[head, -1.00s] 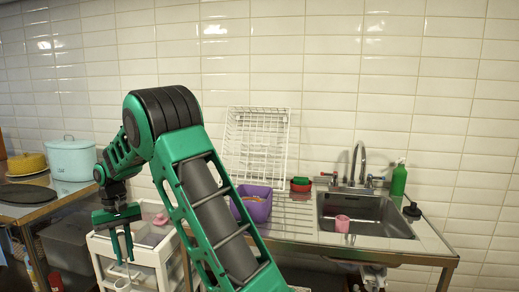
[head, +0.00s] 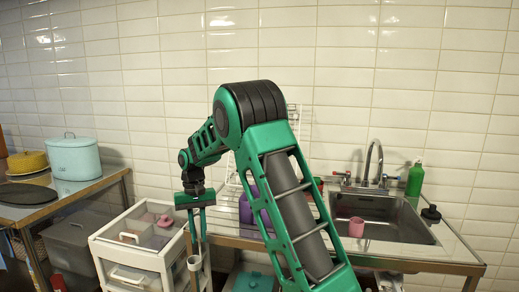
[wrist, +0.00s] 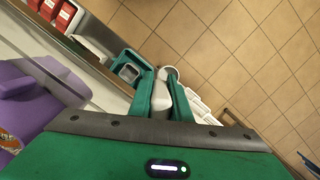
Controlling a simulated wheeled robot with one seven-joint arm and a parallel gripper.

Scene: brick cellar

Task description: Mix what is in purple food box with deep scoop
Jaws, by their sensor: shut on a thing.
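My gripper (head: 196,232) hangs pointing down, left of the drainboard and near the white drawer cart. It is shut on the pale deep scoop (head: 194,262), whose bowl hangs below the fingers. In the wrist view the scoop's handle (wrist: 162,98) lies between the two green fingers, with its round end beyond them. The purple food box (head: 247,207) stands on the drainboard to the right of my gripper, largely hidden behind my arm. In the wrist view the box (wrist: 35,115) is at the left edge, with a bit of orange content showing. The scoop is apart from the box.
The white drawer cart (head: 123,248) stands close left of the scoop. The sink (head: 400,222) holds a pink cup (head: 356,227). A green bottle (head: 415,180) stands behind the sink. A turquoise pot (head: 75,158) is on the left table. A white rack is behind my arm.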

